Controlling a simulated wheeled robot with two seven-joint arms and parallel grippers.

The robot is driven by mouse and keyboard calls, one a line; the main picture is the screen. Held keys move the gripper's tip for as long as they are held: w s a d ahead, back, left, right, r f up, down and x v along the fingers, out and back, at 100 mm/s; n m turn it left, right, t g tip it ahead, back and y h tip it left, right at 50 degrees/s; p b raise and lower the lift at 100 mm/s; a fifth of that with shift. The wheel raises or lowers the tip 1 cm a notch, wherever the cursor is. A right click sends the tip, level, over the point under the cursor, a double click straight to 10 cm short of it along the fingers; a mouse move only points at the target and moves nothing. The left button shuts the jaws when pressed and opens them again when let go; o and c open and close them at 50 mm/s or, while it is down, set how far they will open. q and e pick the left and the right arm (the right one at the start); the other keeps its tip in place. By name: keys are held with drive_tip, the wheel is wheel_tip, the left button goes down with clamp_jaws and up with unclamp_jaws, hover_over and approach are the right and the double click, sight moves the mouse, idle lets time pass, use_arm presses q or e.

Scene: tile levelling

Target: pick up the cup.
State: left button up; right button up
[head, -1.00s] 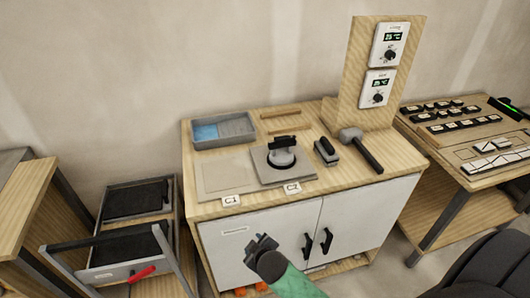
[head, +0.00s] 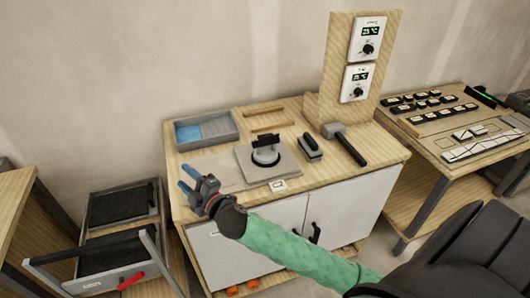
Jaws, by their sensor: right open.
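The cup looks like a suction cup (head: 265,154) with a round grey base and a black handle on top. It stands upright on a grey square tile (head: 246,164) on the wooden cabinet top. My right gripper (head: 185,180) is open and empty, with blue fingertips over the front left part of the cabinet top. It is left of and nearer than the cup, clearly apart from it. It hides part of a second pale tile (head: 219,166) and its label. My left gripper is not in view.
A grey tray with blue inside (head: 232,140) stands behind on the left. A black-handled block (head: 312,149) and a mallet (head: 345,146) lie right of the cup. A panel with two dials (head: 344,70) rises at the back right.

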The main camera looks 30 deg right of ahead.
drive_tip(key=w+a+r+n+y, duration=0.2)
drive_tip(key=a+r+n+y, duration=0.1)
drive_tip(key=r+n+y, duration=0.3)
drive_tip(key=n+g+h, duration=1.1)
drive_tip(key=n+g, duration=0.7)
drive_tip(key=n, duration=1.1)
hover_over(266, 135)
drive_tip(key=shift+a+f, duration=0.2)
drive_tip(key=shift+f, duration=0.55)
drive_tip(key=shift+s+d+f+p, duration=0.1)
drive_tip(key=shift+d+f+p, duration=0.05)
drive_tip(key=shift+p, duration=0.15)
drive_tip(key=shift+f+p, duration=0.5)
drive_tip(key=shift+f, duration=0.6)
wheel_tip(266, 135, down, 4)
drive_tip(key=p, duration=0.3)
drive_tip(key=shift+f+p, duration=0.15)
drive_tip(key=shift+p, duration=0.25)
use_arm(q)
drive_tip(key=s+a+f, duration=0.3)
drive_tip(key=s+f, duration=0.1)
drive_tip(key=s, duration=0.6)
use_arm(e)
drive_tip(key=shift+f, duration=0.5)
